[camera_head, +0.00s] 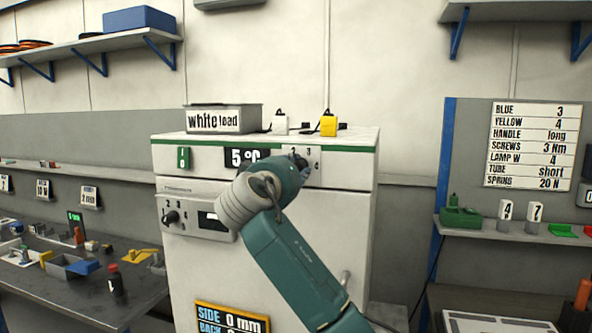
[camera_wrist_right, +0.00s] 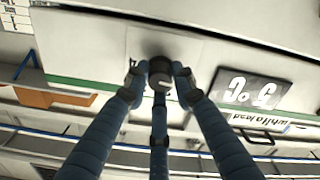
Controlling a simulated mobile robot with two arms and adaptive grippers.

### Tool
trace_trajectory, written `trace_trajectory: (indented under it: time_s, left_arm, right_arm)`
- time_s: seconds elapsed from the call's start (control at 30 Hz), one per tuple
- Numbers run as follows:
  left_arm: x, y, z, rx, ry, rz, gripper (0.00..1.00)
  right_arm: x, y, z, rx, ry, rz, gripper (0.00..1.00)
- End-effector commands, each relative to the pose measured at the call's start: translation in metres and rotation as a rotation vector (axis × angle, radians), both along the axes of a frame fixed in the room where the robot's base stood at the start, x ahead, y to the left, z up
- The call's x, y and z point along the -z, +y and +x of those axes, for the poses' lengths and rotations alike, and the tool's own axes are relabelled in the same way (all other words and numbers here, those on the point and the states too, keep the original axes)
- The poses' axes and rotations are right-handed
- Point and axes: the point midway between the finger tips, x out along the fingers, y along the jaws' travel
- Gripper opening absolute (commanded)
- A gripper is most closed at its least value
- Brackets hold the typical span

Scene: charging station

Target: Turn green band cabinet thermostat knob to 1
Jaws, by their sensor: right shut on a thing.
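The white cabinet (camera_head: 270,270) has a green band (camera_head: 350,149) along its top edge; the green band also shows in the right wrist view (camera_wrist_right: 75,83). Its dark display (camera_head: 238,157) reads 5 °C and appears upside down in the right wrist view (camera_wrist_right: 250,92). My right gripper (camera_head: 299,163) is at the panel right of the display. In the right wrist view its fingers (camera_wrist_right: 160,84) are closed around the dark round thermostat knob (camera_wrist_right: 161,72), which has a light mark on its face. My left gripper is out of view.
A second dark knob (camera_head: 171,217) sits on a lower panel at the left. A "white load" box (camera_head: 222,119), a white plug (camera_head: 280,123) and a yellow plug (camera_head: 328,124) are on top. A cluttered workbench (camera_head: 70,305) stands left; a notice board (camera_head: 532,145) hangs right.

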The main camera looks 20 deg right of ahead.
Motion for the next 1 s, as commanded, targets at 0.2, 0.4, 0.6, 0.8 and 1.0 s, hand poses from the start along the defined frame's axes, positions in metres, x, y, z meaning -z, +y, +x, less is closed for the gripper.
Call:
trace_trajectory:
  time_s: [0.2,0.4,0.6,0.8,1.0]
  left_arm:
    - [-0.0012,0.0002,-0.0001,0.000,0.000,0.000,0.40]
    - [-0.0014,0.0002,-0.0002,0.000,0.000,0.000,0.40]
    - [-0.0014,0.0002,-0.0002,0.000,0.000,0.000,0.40]
    - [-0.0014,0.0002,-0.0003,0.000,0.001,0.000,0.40]
    - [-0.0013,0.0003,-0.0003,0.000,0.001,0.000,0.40]
  right_arm:
    - [-0.0068,0.0014,-0.0006,-0.005,0.033,-0.072,0.00]
    - [-0.0069,0.0017,-0.0007,-0.005,0.050,-0.098,0.00]
    - [-0.0071,0.0018,-0.0007,-0.005,0.052,-0.103,0.00]
    - [-0.0072,0.0019,-0.0008,-0.005,0.052,-0.103,0.00]
    - [-0.0047,0.0016,-0.0003,-0.004,0.056,-0.100,0.44]
